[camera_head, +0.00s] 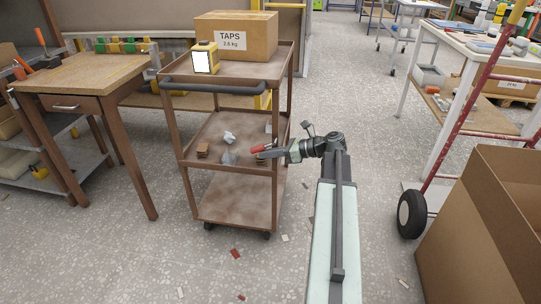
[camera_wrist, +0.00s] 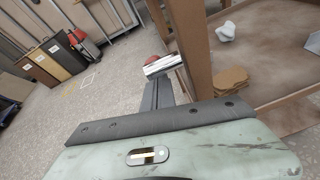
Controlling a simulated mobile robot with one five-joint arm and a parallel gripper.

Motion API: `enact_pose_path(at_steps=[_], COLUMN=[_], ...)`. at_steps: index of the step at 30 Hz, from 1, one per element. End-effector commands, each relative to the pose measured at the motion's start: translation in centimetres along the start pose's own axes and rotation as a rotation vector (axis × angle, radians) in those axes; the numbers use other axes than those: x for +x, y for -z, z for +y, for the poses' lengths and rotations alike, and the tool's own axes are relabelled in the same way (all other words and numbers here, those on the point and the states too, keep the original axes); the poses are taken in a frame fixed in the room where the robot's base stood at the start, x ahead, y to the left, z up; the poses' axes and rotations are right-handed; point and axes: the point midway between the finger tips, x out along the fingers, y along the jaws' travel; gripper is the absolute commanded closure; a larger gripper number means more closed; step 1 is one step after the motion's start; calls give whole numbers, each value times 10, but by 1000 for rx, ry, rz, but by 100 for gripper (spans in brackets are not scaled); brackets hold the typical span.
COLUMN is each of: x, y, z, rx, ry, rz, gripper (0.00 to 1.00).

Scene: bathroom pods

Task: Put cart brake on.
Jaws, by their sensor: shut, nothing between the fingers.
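The brown cart (camera_head: 226,122) has several shelves and a dark push handle (camera_head: 212,88) along its near top edge. Its post (camera_wrist: 188,40) and a shelf are close in the wrist view. My gripper (camera_head: 268,153) is at the cart's right side, around middle-shelf height, pointing left; it is shut and empty. A small red-ended piece (camera_head: 257,149) shows at its tips, and again in the wrist view (camera_wrist: 154,60), beside the post. It looks like a lever; I cannot tell whether my fingers touch it. Dark casters show under the cart.
A TAPS box (camera_head: 238,36) and a yellow device (camera_head: 205,58) stand on the cart top. A wooden workbench (camera_head: 85,80) is to the left. A hand truck (camera_head: 412,212) and an open cardboard box (camera_head: 480,235) are at the right. The floor before the cart has small scraps.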

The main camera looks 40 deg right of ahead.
Motion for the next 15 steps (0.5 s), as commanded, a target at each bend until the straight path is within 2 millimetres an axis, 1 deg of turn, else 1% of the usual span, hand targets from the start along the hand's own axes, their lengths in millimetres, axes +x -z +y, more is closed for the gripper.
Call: enact_pose_path(at_steps=[6, 15], x=[6, 8], y=[-3, -3], z=[3, 3], rx=[-3, -3], ry=[-7, -9], rz=[2, 2], gripper=[100, 100])
